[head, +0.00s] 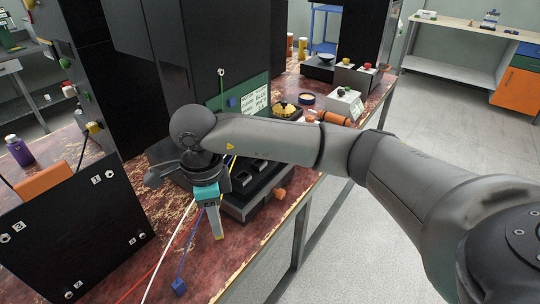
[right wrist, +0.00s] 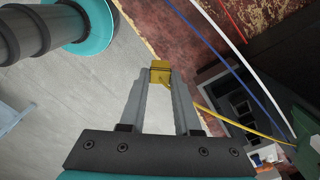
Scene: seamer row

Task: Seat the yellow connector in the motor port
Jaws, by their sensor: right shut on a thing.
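My right gripper (head: 218,232) reaches in from the right and points down near the table's front edge. In the right wrist view its fingers (right wrist: 160,85) are shut on the yellow connector (right wrist: 160,68), held at the fingertips. A yellow cable (right wrist: 232,121) runs from it to the right. In the head view I cannot make out the connector, but a bit of yellow cable (head: 233,165) shows behind the gripper. A dark unit with square openings (head: 262,180) stands just behind and right of the gripper. I cannot tell which opening is the motor port. My left gripper is not in view.
White, red and blue cables cross the worn red table (head: 205,280); a blue connector (head: 179,287) lies in front. A black numbered panel (head: 75,230) stands at left. An orange block (head: 280,194) is by the dark unit. Open floor (head: 350,245) lies right of the table.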

